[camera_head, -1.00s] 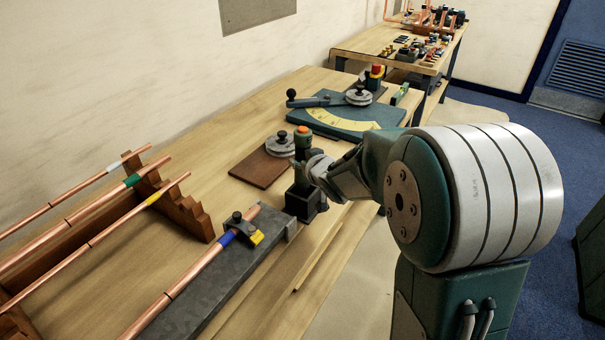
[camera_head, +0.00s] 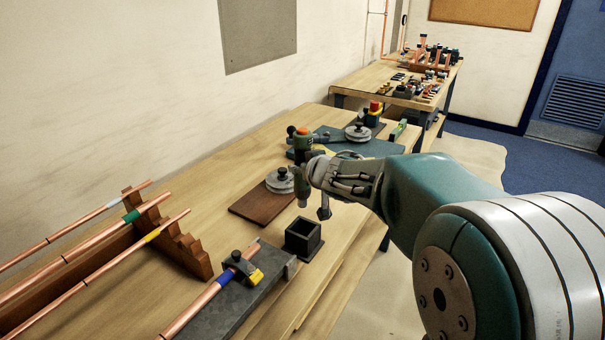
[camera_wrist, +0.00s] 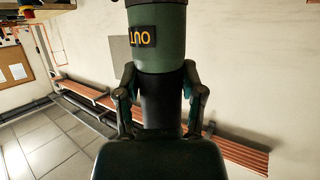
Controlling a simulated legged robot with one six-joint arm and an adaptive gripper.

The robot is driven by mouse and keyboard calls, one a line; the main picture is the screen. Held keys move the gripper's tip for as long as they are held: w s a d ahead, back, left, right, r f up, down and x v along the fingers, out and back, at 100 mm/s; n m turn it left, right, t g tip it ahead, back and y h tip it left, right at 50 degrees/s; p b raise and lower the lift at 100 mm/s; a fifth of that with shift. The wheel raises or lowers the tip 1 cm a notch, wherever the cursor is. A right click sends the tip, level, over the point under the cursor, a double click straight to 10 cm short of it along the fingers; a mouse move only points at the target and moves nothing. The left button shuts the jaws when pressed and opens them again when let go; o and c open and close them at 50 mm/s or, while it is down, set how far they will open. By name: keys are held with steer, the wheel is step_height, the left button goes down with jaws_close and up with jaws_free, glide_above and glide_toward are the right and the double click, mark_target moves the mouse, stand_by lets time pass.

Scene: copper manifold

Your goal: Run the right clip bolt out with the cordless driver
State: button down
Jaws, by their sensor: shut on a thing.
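The cordless driver (camera_head: 303,146), dark green with an orange top, is upright in my gripper (camera_head: 309,172), above the bench. In the wrist view my gripper (camera_wrist: 160,103) is shut around the black grip below the green driver body (camera_wrist: 158,52), which has an orange "OUT" label. The square black holder (camera_head: 303,241) on the bench is empty below the driver. Copper pipework (camera_head: 431,50) stands on the far bench; the right clip bolt is too small to make out there. My fingers hide part of the driver in the head view.
Copper pipes (camera_head: 96,245) lie on a stepped wooden rack (camera_head: 184,246) at left. A grey block (camera_head: 243,303) with a yellow-marked clamp stands in front of the holder. A brown board (camera_head: 259,206) and a teal bending plate (camera_head: 369,148) are behind. Blue floor (camera_head: 490,143) is open at right.

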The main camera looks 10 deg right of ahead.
mark_target(307, 147)
steer(key=shift+r, duration=2.6)
